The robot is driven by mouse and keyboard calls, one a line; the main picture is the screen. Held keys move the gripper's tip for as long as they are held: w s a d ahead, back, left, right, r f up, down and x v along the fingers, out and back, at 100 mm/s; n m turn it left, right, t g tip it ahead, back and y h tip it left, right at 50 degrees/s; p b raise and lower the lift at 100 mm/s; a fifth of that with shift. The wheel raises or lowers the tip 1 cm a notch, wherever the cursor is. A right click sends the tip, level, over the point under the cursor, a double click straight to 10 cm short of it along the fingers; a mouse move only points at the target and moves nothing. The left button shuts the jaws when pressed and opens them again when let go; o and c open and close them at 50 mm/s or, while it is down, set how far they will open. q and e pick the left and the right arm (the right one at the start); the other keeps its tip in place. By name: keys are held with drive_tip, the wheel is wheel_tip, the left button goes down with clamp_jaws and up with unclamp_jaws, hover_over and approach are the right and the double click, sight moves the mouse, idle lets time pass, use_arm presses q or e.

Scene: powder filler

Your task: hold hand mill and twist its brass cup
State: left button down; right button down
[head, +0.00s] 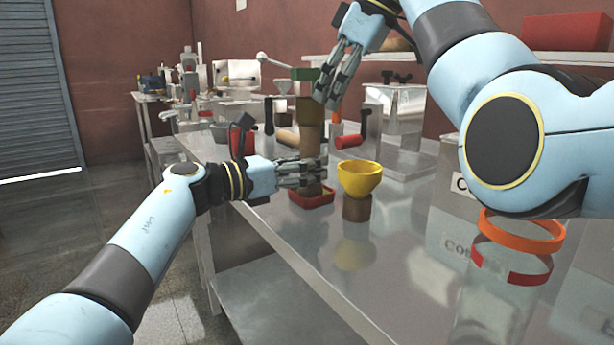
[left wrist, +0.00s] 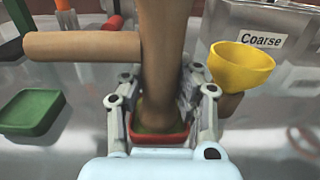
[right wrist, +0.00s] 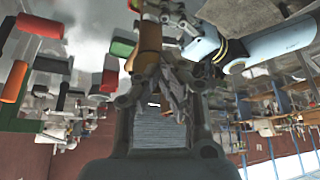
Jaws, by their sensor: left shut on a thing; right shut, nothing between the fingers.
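The hand mill (head: 310,145) is a tall brown column, with a lighter brass-tan section (head: 310,109) near its top. Its lower end is over a small red tray (head: 313,198). My left gripper (head: 303,172) is shut around the mill's lower body; in the left wrist view the fingers lie on both sides of the column (left wrist: 163,50). My right gripper (head: 327,98) is shut and empty close beside the mill's upper part. In the right wrist view the column (right wrist: 150,38) is just past its fingertips. Whether they touch it, I cannot tell.
A yellow bowl (head: 360,178) sits on a brown block (head: 357,208) right of the mill. A green tray (left wrist: 35,111) and wooden roller (left wrist: 85,45) lie to the left. A clear container with an orange rim (head: 520,232) stands near.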

drive_tip(key=shift+s, duration=0.1)
idle(0.4)
wheel_tip(320, 180, up, 6)
drive_tip(key=w+d, duration=0.2)
drive_tip(key=w, duration=0.1)
wheel_tip(320, 180, down, 6)
drive_tip(key=shift+a, duration=0.15)
idle(0.5)
drive_tip(key=shift+a+f, duration=0.1)
drive_tip(key=shift+a, duration=0.1)
drive_tip(key=shift+s, duration=0.25)
drive_tip(key=shift+s+a, duration=0.35)
drive_tip(key=shift+s, duration=0.45)
drive_tip(key=shift+s+a, duration=0.1)
drive_tip(key=shift+s, duration=0.1)
drive_tip(key=shift+s+a, duration=0.25)
